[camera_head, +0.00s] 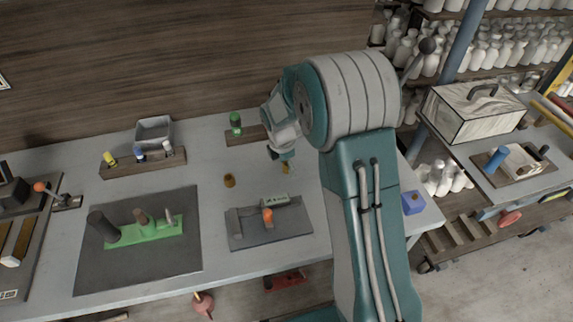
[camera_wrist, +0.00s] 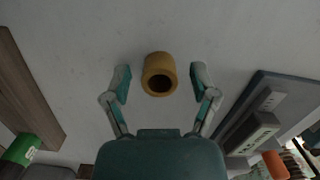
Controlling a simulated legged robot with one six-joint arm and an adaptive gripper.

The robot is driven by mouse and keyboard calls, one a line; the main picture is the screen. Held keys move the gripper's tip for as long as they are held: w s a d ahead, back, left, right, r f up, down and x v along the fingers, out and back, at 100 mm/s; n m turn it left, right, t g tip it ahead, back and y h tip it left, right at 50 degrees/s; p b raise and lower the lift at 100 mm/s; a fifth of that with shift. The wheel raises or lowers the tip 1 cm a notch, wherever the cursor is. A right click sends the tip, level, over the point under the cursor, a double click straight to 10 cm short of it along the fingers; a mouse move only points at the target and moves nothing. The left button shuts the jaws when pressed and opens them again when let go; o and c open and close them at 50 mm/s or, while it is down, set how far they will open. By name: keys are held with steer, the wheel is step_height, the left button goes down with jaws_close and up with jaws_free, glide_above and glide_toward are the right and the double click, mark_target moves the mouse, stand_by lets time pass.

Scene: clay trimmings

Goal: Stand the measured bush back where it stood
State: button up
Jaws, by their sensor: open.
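A short yellow-brown hollow bush (camera_wrist: 157,67) stands on the grey bench top, its dark bore showing in the wrist view. In the head view it is a small ochre piece (camera_head: 286,169) just under my gripper (camera_head: 283,157). My gripper is open, and in the wrist view its fingertips (camera_wrist: 160,76) are to either side of the bush with clear gaps.
A grey plate (camera_head: 292,227) with a gauge and an orange knob lies in front. A wooden block (camera_head: 252,134) with a green cylinder (camera_head: 235,120) stands behind. A dark mat (camera_head: 97,270) with green-based pieces is at left. A blue box (camera_head: 412,202) is at right.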

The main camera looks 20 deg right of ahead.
step_height(320, 180, up, 12)
steer(key=a, duration=0.1)
steer(key=s+r+m+t, duration=0.3)
steer(key=s+r+m, duration=0.65)
steer(key=s, duration=0.35)
steer(key=s+d+r+m+t+y, duration=0.1)
steer(key=s+m+t, duration=0.1)
steer(key=s+m, duration=0.9)
steer(key=s, duration=0.3)
steer(key=shift+r, duration=0.3)
